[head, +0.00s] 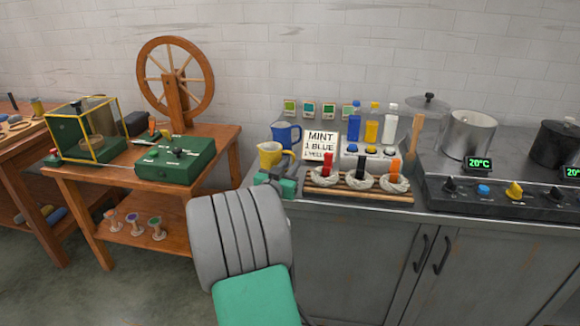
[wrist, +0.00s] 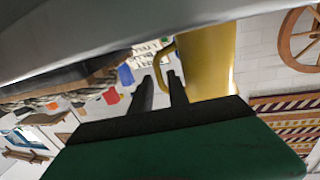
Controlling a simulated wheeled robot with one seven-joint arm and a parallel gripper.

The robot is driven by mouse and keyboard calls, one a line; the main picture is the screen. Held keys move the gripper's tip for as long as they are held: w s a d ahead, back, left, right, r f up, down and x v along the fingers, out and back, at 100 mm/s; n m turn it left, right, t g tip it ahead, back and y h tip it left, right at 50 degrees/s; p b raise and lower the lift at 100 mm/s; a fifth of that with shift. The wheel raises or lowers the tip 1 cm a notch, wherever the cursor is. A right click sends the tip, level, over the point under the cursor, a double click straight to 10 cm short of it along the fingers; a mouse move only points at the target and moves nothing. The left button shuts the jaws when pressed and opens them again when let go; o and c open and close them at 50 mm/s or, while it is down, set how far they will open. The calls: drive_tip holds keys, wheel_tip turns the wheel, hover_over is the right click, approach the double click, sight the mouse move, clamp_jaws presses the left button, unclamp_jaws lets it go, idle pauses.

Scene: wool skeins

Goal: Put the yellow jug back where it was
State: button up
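The yellow jug (head: 270,156) is at the left end of the grey counter, in front of a blue jug (head: 286,134), with its handle to the right. In the wrist view the yellow jug (wrist: 208,62) stands close beyond my fingers, its handle curving toward them. My gripper (head: 275,181) is just in front of and below the jug in the head view. In the wrist view my gripper (wrist: 160,78) shows two dark fingers with a gap between them. The handle's lower part appears in line with that gap. I see no finger clearly touching it. The jug's base is hidden.
A wooden rack (head: 360,191) with skeins and coloured tags lies right of the jug. A sign (head: 321,144) stands behind it, with bottles (head: 372,124) further right. A wooden table (head: 110,178) with a green box (head: 175,161) and spinning wheel (head: 175,80) stands left.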

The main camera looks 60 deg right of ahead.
drive_tip(key=shift+o, duration=1)
drive_tip(key=shift+r+p, duration=0.25)
drive_tip(key=shift+p, duration=0.05)
drive_tip(key=v, duration=1.2)
drive_tip(key=w+a+f+n+y, duration=0.2)
drive_tip(key=a+f+n+y, duration=0.35)
drive_tip(key=a, duration=0.75)
drive_tip(key=w+a+f+n+y, duration=0.3)
drive_tip(key=a+f+y, duration=0.45)
drive_tip(key=a, duration=0.45)
drive_tip(key=s+a+n+y, duration=0.2)
drive_tip(key=s+a+n, duration=0.1)
drive_tip(key=a, duration=0.4)
drive_tip(key=s+a+n+g+y, duration=0.1)
drive_tip(key=s+a+n+y, duration=0.1)
drive_tip(key=s+a+n, duration=0.2)
drive_tip(key=a, duration=0.3)
drive_tip(key=shift+a+y+b, duration=0.3)
drive_tip(key=shift+b, duration=0.1)
